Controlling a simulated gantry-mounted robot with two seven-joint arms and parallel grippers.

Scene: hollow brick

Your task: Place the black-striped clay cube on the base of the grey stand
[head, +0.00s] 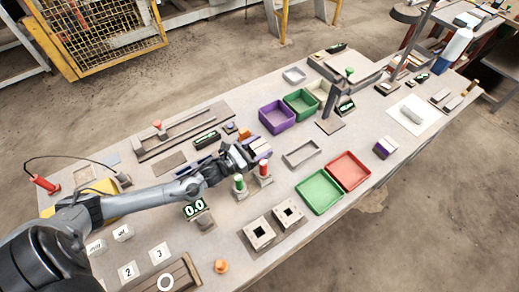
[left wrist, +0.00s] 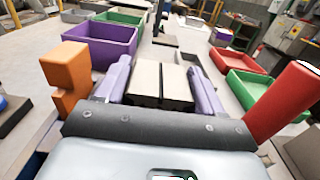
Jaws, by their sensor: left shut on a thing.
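My left gripper (head: 260,148) reaches in from the left and is above the middle of the table. Its two purple fingers are shut on a pale clay cube with a dark stripe, the black-striped clay cube (left wrist: 160,84), which sits between them in the left wrist view. In the head view the cube is small and partly hidden by the fingers. What looks like the grey stand, with a flat base (head: 330,126) and an upright post, is farther back and to the right of the gripper. My right gripper is not in view.
A purple bin (head: 277,116) and a green bin (head: 301,103) stand behind the gripper. A grey tray (head: 301,153), a green tray (head: 319,191) and a red tray (head: 348,171) lie to its right. Red (head: 264,170) and green (head: 240,186) upright pieces stand close in front.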

